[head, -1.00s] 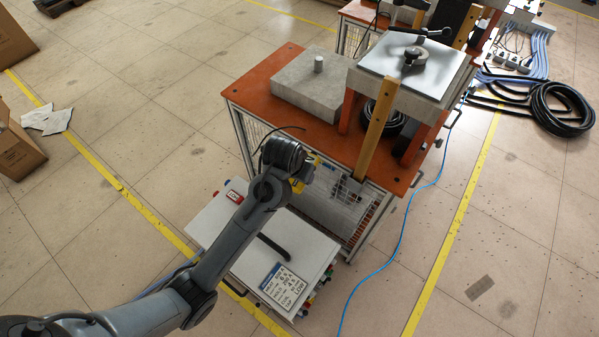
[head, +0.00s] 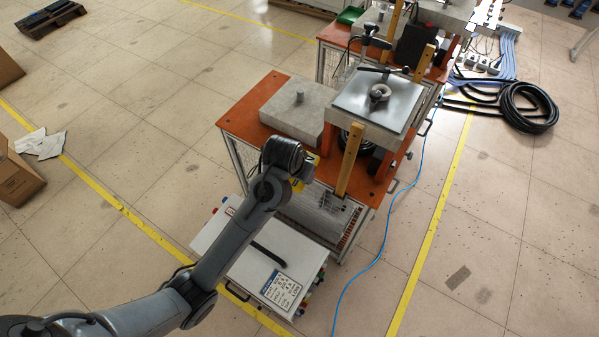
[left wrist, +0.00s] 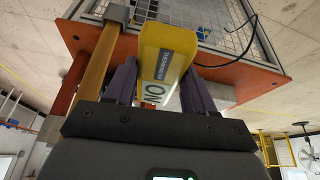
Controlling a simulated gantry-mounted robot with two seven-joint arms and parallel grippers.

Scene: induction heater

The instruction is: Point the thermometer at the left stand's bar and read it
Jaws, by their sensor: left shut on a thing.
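The thermometer is a yellow box-like body (left wrist: 165,60) with a dark label, and it sits between the purple fingers of my left gripper (left wrist: 160,88) in the left wrist view. The gripper is shut on it. In the head view my left gripper (head: 302,178) is at the front edge of the orange table, mostly hidden by my wrist, with only a bit of yellow showing. The left stand is a grey block (head: 282,112) on the table, and a short upright metal bar (head: 299,97) stands on it, behind and apart from my gripper. My right gripper is not in view.
The right stand's plate (head: 360,105) carries a ring-shaped part (head: 379,92), with a wooden post (head: 349,160) in front. A white panelled unit (head: 235,245) stands below my arm.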

